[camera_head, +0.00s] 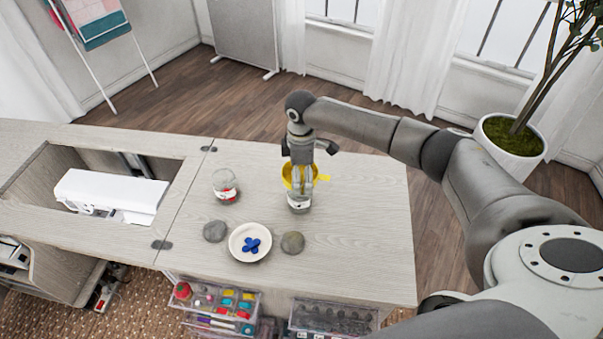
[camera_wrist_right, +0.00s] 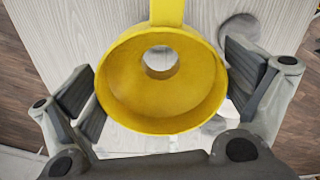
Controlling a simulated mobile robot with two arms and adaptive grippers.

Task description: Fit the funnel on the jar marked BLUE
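The yellow funnel (camera_head: 287,172) is at the top of a glass jar (camera_head: 299,207) with a white label, too small to read. In the right wrist view the funnel (camera_wrist_right: 160,112) is upright with its handle pointing up, and the jar beneath it is hidden. I cannot tell whether its spout is seated in the jar. My left gripper is not in view.
A white dish (camera_head: 234,253) with blue pieces lies in front, between two grey round discs (camera_head: 215,231) (camera_head: 292,242). A white sewing machine (camera_head: 110,192) sits in the cabinet recess at left. The tabletop (camera_head: 365,225) is clear to the right.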

